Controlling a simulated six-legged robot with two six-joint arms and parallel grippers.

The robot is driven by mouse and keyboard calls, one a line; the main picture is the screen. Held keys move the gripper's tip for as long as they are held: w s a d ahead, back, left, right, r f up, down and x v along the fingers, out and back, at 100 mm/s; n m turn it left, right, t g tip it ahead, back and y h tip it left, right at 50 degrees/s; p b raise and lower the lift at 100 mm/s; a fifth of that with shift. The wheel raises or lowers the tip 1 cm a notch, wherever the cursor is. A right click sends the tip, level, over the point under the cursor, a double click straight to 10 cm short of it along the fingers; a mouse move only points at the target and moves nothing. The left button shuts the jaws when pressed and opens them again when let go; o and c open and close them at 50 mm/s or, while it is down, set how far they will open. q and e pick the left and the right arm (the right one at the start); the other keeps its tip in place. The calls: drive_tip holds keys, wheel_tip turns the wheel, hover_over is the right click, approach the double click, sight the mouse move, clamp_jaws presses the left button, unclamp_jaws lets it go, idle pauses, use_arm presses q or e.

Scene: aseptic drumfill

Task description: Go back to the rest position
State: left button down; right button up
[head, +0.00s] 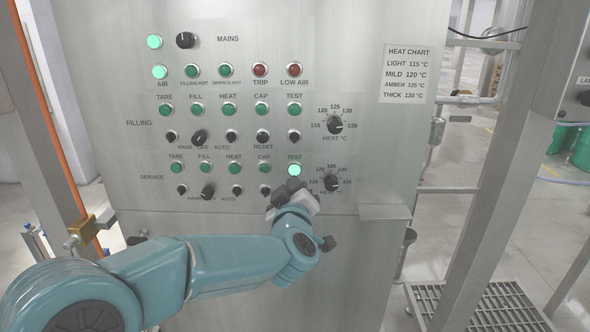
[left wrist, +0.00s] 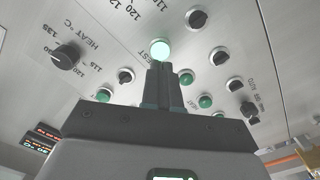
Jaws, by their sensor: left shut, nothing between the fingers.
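My left gripper (head: 287,192) is shut and empty, in front of the lower part of the steel control panel (head: 350,65). It is just below the lit green TEST lamp (head: 294,170) of the lower row. In the left wrist view the shut fingers (left wrist: 162,75) point at the lit lamp (left wrist: 160,49), and I cannot tell whether they touch it. The gripper hides part of the lower switch row. My right gripper is not in view.
The MAINS lamp (head: 154,41) and AIR lamp (head: 159,72) are lit green. A heat chart (head: 407,73) is on the panel's upper right. A small steel ledge (head: 385,212) juts out at the lower right. A steel post (head: 487,170) and floor grating (head: 482,305) are farther right.

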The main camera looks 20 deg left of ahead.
use_arm(q)
drive_tip(key=a+f+g, duration=0.2)
drive_tip(key=a+f, duration=0.1)
drive_tip(key=f, duration=0.4)
drive_tip(key=a+f+g, duration=0.1)
drive_tip(key=a+f, duration=0.1)
drive_tip(key=f, duration=0.5)
drive_tip(key=s+f+m+g+h, duration=0.1)
drive_tip(key=s+f+m+g, duration=0.15)
drive_tip(key=f, duration=0.75)
drive_tip(key=s+f+m+g+h, duration=0.15)
drive_tip(key=s+f, duration=0.25)
drive_tip(key=f, duration=0.6)
drive_tip(key=s+d+f+m+g+h, duration=0.1)
drive_tip(key=s+d+f+g+h, duration=0.15)
drive_tip(key=s+f, duration=0.45)
drive_tip(key=s+d+f+m+g+h, duration=0.1)
drive_tip(key=s+d+f+m+g, duration=0.2)
drive_tip(key=s+f, duration=0.45)
drive_tip(key=s+d+m+g+h, duration=0.1)
drive_tip(key=s+d+g+h, duration=0.2)
drive_tip(key=s, duration=1.2)
drive_tip(key=d+g, duration=0.1)
drive_tip(key=d, duration=0.2)
drive_tip(key=shift+d+g, duration=0.1)
drive_tip(key=shift+g, duration=0.15)
